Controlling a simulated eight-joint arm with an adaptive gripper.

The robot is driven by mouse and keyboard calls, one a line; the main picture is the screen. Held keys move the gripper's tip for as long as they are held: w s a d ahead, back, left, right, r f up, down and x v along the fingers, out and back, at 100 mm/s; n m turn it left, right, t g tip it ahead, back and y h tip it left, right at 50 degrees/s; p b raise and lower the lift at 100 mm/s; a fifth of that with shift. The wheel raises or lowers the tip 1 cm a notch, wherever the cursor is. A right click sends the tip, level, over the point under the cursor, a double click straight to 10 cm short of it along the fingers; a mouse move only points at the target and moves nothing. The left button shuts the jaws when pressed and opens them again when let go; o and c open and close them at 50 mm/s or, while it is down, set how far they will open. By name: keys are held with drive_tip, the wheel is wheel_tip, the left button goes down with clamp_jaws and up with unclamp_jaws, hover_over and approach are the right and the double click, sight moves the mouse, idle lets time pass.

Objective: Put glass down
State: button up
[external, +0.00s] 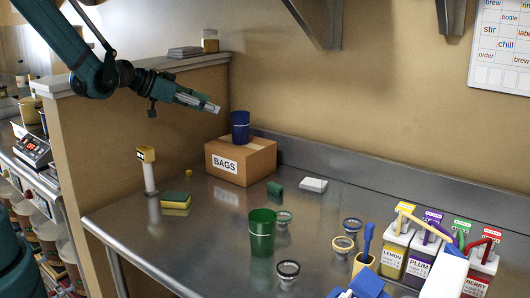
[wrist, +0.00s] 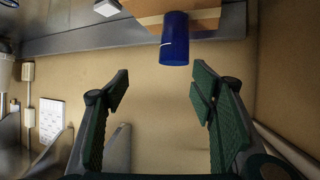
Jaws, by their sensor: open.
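A dark blue glass (external: 240,126) stands upright on a cardboard box marked BAGS (external: 258,160). My gripper (external: 217,109) is above and to the left of the box in the external view, apart from the blue glass. In the wrist view my gripper (wrist: 160,85) is open with nothing between its fingers, and the blue glass (wrist: 175,40) shows beyond the fingertips. A green glass (external: 262,232) stands upright on the steel counter (external: 215,235), in front of the box.
A yellow-topped dispenser (external: 149,170) and a sponge (external: 176,201) stand left of the box. Labelled bottles (external: 420,252) and tools crowd the right. A partition wall (external: 120,130) rises at the left.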

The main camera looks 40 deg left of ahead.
drive_tip(key=s+r+n+g+y, duration=0.2)
drive_tip(key=s, duration=1.5)
drive_tip(key=s+a+r+n+g+y, duration=0.1)
drive_tip(key=s+n+g+y, duration=0.1)
drive_tip(key=s, duration=1.5)
drive_tip(key=shift+s+r+g+y, duration=0.3)
drive_tip(key=shift+s+r+y, duration=0.1)
drive_tip(key=shift+y, duration=0.1)
drive_tip(key=shift+f, duration=0.1)
wheel_tip(320, 180, down, 20)
drive_tip(key=b, duration=2)
drive_tip(key=shift+f+b, duration=0.25)
drive_tip(key=shift+b, duration=0.05)
idle(0.9)
